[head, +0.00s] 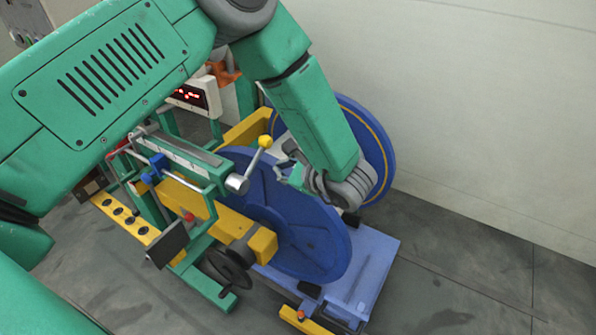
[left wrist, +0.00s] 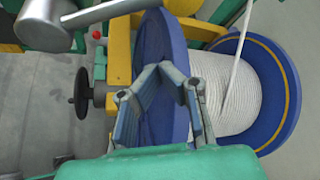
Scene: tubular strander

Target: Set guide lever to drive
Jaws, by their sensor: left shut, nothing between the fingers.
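The guide lever has a yellow ball knob (head: 265,142) on a thin metal rod, which rises from a silver hub (head: 237,184) and tilts up and right in the head view. In the left wrist view, the grey hub (left wrist: 43,28) and rod are at the top left; the knob is out of frame there. My left gripper (head: 289,167) is just right of the lever, apart from it, in front of the blue reel disc. It is shut and empty; its fingers also show in the left wrist view (left wrist: 168,75). My right gripper is not in view. No drive marking is readable.
A large blue disc (head: 310,235) stands close below my left gripper. A reel of white rope (left wrist: 222,95) is beside it. A black handwheel (head: 226,268), yellow beam (head: 262,245) and red-digit display (head: 190,95) are nearby. Open floor (head: 470,270) lies at right.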

